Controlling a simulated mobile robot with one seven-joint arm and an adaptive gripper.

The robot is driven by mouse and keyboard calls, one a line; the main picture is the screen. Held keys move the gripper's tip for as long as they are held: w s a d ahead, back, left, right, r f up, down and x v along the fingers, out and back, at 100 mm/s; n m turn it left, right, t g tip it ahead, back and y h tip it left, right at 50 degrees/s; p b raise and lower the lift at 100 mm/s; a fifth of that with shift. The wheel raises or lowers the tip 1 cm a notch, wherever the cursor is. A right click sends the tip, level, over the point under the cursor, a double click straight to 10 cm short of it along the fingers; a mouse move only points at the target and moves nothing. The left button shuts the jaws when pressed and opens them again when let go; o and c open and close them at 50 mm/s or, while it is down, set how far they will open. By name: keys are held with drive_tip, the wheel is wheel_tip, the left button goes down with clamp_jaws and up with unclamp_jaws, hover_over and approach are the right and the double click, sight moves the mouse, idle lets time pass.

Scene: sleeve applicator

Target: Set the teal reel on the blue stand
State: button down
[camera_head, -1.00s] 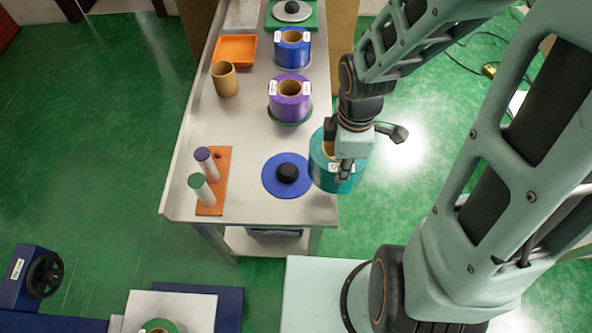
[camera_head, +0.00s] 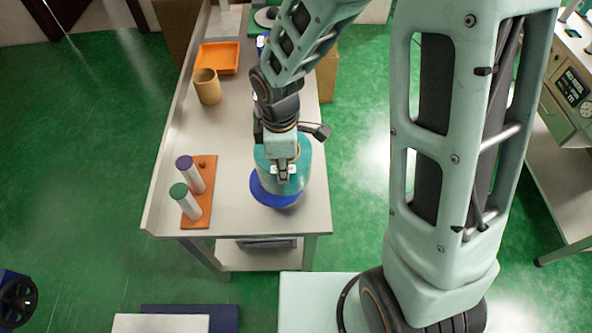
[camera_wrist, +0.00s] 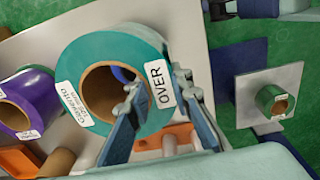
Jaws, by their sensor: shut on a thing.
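The teal reel (camera_head: 302,166) is in my gripper (camera_head: 283,178), over the blue stand (camera_head: 272,197) near the table's front edge. The stand's round base shows below and left of the reel; its black centre post is hidden in the head view. I cannot tell whether reel and stand touch. In the wrist view my gripper (camera_wrist: 160,88) is shut on the wall of the teal reel (camera_wrist: 88,52), one finger at the core hole and one outside near the "OVER" label. A sliver of blue shows through the core.
An orange rack (camera_head: 203,212) with purple-capped and green-capped white rollers stands left of the stand. A cardboard tube (camera_head: 207,87) and an orange tray (camera_head: 217,57) are farther back. The purple reel (camera_wrist: 40,92) shows in the wrist view. A green reel (camera_wrist: 272,101) sits on a separate grey plate.

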drive_tip(key=shift+w+a+f+b, duration=0.25)
drive_tip(key=shift+a+f+b, duration=0.3)
drive_tip(key=shift+f, duration=0.1)
drive_tip(key=shift+w+a+f+b, duration=0.25)
drive_tip(key=shift+a+f+b, duration=0.15)
drive_tip(key=shift+a+f, duration=0.2)
drive_tip(key=f+b, duration=0.3)
drive_tip(key=shift+w+a+f, duration=0.1)
drive_tip(key=shift+a+f, duration=0.1)
drive_tip(key=shift+f, duration=0.05)
drive_tip(key=c, duration=1.7)
unclamp_jaws()
drive_tip(key=shift+d+f, duration=0.1)
drive_tip(key=shift+c, duration=0.2)
drive_tip(key=r, duration=0.8)
drive_tip(key=r+p, duration=0.1)
drive_tip(key=r, duration=0.3)
drive_tip(key=shift+s+r, duration=0.15)
drive_tip(key=shift+s, duration=0.15)
